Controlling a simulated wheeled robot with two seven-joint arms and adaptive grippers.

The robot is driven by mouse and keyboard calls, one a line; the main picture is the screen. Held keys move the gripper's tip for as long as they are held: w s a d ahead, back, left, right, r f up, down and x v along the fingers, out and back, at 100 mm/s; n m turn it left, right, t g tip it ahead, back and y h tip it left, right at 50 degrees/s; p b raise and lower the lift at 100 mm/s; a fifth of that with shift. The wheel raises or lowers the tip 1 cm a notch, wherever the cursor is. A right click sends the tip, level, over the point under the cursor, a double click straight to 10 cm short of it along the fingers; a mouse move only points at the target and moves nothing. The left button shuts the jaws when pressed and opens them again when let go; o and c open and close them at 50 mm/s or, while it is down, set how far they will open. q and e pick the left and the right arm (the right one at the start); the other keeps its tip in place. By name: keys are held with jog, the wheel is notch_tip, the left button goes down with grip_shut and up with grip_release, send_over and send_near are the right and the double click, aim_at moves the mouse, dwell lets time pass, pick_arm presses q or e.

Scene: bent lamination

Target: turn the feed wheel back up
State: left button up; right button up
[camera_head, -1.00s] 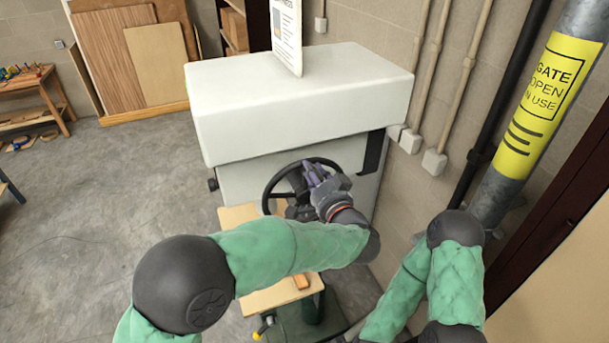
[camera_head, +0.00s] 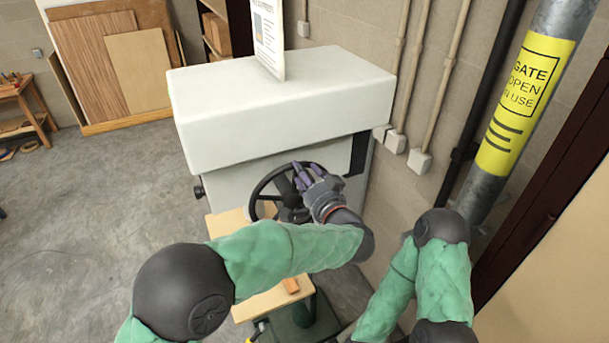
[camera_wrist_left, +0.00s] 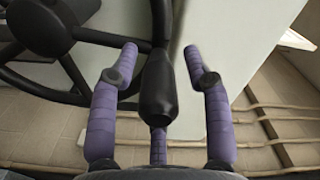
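The feed wheel (camera_head: 262,190) is a black spoked handwheel on the front of the white machine (camera_head: 275,100). In the left wrist view its rim and spokes (camera_wrist_left: 75,75) fill the left side, and a black handle (camera_wrist_left: 157,85) stands out from the rim. My left gripper (camera_head: 308,175) is at the wheel's right side. In the left wrist view its purple fingers (camera_wrist_left: 165,62) are spread on both sides of the handle, with gaps between them and it. My right gripper is out of view.
A wooden bed (camera_head: 270,298) with a small orange-brown block (camera_head: 291,286) lies below the wheel. A grey post with a yellow sign (camera_head: 522,105) and wall conduits (camera_head: 440,80) stand at the right. Open floor (camera_head: 90,210) lies to the left.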

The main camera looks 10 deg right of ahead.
pick_arm(q)
jog(key=v, duration=0.7)
jog(key=shift+s, duration=0.2)
dwell(0.6)
